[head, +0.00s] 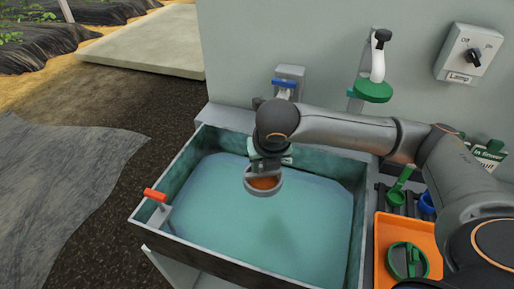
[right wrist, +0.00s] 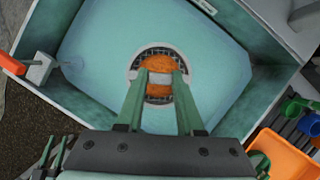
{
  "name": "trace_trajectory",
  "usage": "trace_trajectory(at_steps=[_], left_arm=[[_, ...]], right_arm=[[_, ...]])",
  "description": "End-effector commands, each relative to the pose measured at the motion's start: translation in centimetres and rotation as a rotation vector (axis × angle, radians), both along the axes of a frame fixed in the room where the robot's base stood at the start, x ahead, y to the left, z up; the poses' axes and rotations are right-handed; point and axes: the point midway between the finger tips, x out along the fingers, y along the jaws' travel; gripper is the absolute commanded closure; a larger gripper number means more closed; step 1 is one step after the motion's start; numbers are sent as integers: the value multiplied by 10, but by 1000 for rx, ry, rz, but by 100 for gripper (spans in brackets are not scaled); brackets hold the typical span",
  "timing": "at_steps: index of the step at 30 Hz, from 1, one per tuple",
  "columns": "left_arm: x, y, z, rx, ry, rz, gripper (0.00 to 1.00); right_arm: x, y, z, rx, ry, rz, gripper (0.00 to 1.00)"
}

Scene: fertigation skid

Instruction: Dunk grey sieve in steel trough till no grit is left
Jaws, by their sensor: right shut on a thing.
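The grey sieve (head: 263,189) is a small round mesh cup holding orange grit (head: 264,182). My right gripper (head: 267,160) is shut on it over the water, near the middle of the steel trough (head: 359,215). In the right wrist view, the sieve (right wrist: 133,61) shows a mesh bottom with a large patch of orange grit (right wrist: 158,63), and the green fingers (right wrist: 157,80) hold a pale part across it. The sieve appears above the water surface, but its exact height is hard to tell.
A red-handled valve (head: 155,194) sits on the trough's left rim, and a blue-handled tap (head: 284,84) is on the wall behind. An orange tray (head: 383,235) with a green item (head: 407,262) stands to the right. A lamp switch (head: 469,55) is on the wall.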

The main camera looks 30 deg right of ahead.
Motion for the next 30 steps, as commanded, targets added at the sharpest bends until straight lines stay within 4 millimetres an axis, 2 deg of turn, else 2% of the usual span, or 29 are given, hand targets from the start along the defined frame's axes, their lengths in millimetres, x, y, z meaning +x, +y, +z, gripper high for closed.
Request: trace_trajectory(at_steps=[6,13,30], left_arm=[[0,0,1,0,0,0,50],[0,0,-7,0,0,0,50],[-2,0,-67,0,8,0,50]], right_arm=[[5,-6,6,-1,2,203,100],[6,-6,1,-1,2,254,100],[6,-6,-41,-2,2,253,100]])
